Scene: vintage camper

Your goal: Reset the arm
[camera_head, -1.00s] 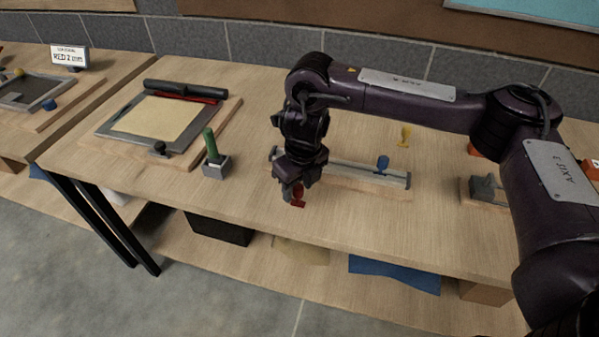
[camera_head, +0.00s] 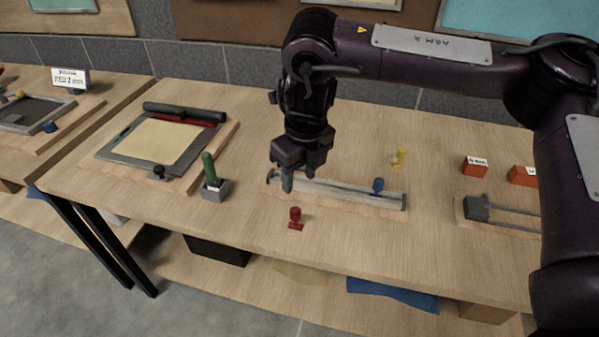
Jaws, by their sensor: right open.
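My right gripper (camera_head: 300,183) hangs open and empty over the wooden bench, its fingers pointing down. A small red knobbed piece (camera_head: 296,218) stands upright on the bench top below and in front of the fingers, apart from them. Behind the fingers lies a long grey rail on a wooden board (camera_head: 340,193), partly hidden by the gripper. The rail has a blue knob (camera_head: 378,185) near its right end. My left gripper is not in view.
A green-handled tool in a grey block (camera_head: 214,180) and a framed tray (camera_head: 112,152) are at left. Orange blocks (camera_head: 474,167) and a grey clamp (camera_head: 480,208) are at right. The bench front is mostly clear.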

